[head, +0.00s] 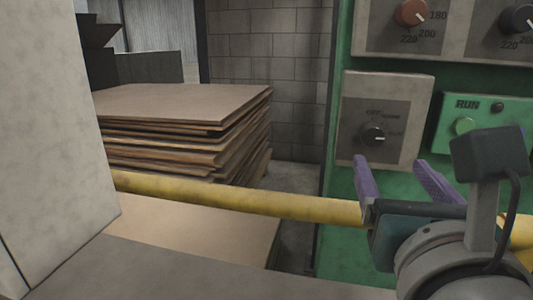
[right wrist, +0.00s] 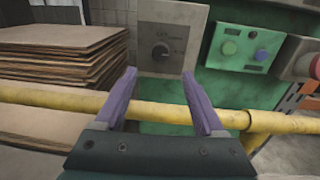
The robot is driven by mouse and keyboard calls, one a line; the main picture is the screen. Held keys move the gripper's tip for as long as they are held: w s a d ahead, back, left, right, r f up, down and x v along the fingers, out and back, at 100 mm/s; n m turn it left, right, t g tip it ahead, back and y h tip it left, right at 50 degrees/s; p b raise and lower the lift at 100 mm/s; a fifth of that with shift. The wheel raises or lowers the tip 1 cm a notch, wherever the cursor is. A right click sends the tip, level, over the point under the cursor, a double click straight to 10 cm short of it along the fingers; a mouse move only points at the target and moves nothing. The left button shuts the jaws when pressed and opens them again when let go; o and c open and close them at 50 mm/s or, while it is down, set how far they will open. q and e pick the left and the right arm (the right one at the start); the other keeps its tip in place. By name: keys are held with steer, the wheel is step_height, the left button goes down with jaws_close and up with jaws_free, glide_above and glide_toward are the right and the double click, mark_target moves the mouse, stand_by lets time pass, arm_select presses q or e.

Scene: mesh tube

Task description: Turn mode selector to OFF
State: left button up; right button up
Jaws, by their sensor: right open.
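The mode selector (head: 374,135) is a dark round knob on a grey plate (head: 414,92) fixed to the green cabinet. Its white pointer mark points roughly right in the head view; lettering is around it, with "OFF" seeming to be above. The knob also shows in the right wrist view (right wrist: 161,51), ahead of and between the fingertips. My right gripper (head: 392,168) has two purple fingers spread apart and empty. It is in front of the plate and a little below the knob, apart from it. My left gripper is not in view.
A yellow rail (head: 240,199) runs across in front of the cabinet, below the plate. A green box with a RUN label (head: 484,125) is at the right. Temperature dials (head: 411,12) are above. Stacked brown sheets (head: 180,130) stand at the left.

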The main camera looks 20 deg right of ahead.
mark_target(373, 137)
steer(key=x, duration=0.9)
steer(key=shift+w+d+r+p, duration=0.1)
steer(key=shift+w+d+p, duration=0.05)
steer(key=shift+p, duration=0.15)
jaws_close()
